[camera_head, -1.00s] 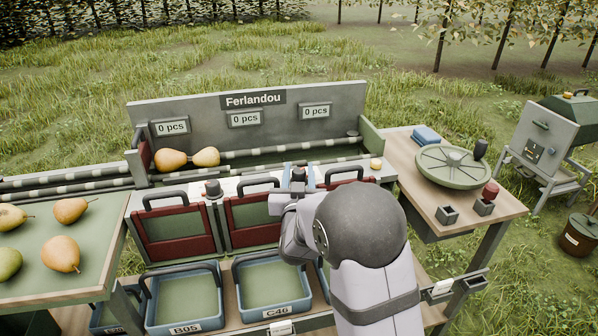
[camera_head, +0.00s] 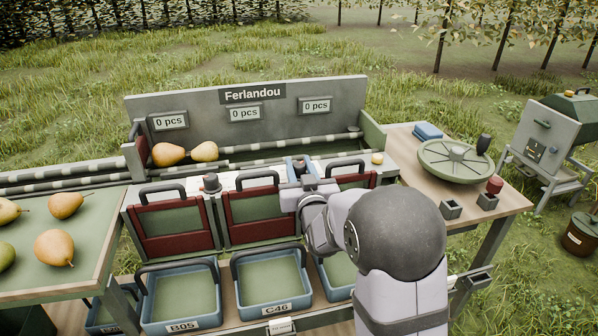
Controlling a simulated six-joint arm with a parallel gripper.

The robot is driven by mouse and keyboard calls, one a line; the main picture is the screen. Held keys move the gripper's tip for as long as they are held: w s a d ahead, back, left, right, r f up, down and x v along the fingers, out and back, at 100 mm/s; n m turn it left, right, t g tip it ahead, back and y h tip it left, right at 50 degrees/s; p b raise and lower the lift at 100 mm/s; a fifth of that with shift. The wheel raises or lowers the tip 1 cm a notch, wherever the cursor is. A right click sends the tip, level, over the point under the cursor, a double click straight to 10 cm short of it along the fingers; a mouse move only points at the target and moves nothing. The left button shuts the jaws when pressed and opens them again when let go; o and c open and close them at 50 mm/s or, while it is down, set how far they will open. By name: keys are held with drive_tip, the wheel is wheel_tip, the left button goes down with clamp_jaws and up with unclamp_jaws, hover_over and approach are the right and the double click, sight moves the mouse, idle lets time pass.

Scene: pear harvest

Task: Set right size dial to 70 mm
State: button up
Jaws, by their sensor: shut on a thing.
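The right size dial (camera_head: 299,168) is a small dark knob on the pale strip between the middle and right red-framed gates. My gripper (camera_head: 298,172) is over it, shut on it, with blue-tipped fingers at its sides. My wrist hides much of the dial, and its scale and setting cannot be read. The left size dial (camera_head: 211,183) is a similar dark knob on the strip between the left and middle gates, with nothing touching it.
Two pears (camera_head: 186,152) lie on the sorter bed. Three displays (camera_head: 245,114) read 0 pcs. Blue crates (camera_head: 181,327) stand below the gates (camera_head: 173,252). A side table (camera_head: 400,152) at right holds a round green wheel (camera_head: 455,160). Pears lie on the left tray (camera_head: 100,268).

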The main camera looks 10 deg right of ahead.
sight(303, 169)
drive_tip(key=n+y, duration=0.1)
drive_tip(key=y, duration=0.1)
drive_tip(key=shift+d+n+y+b, duration=0.15)
drive_tip(key=shift+n+y+b, duration=0.2)
drive_tip(key=shift+n+y, duration=0.75)
drive_tip(key=shift+y, duration=0.4)
drive_tip(key=shift+r+g+y, duration=0.1)
drive_tip(key=shift+g+y, duration=0.2)
drive_tip(key=o, duration=0.8)
drive_tip(key=shift+c, duration=0.2)
drive_tip(key=shift+s, duration=0.1)
drive_tip(key=shift+v, duration=3.55)
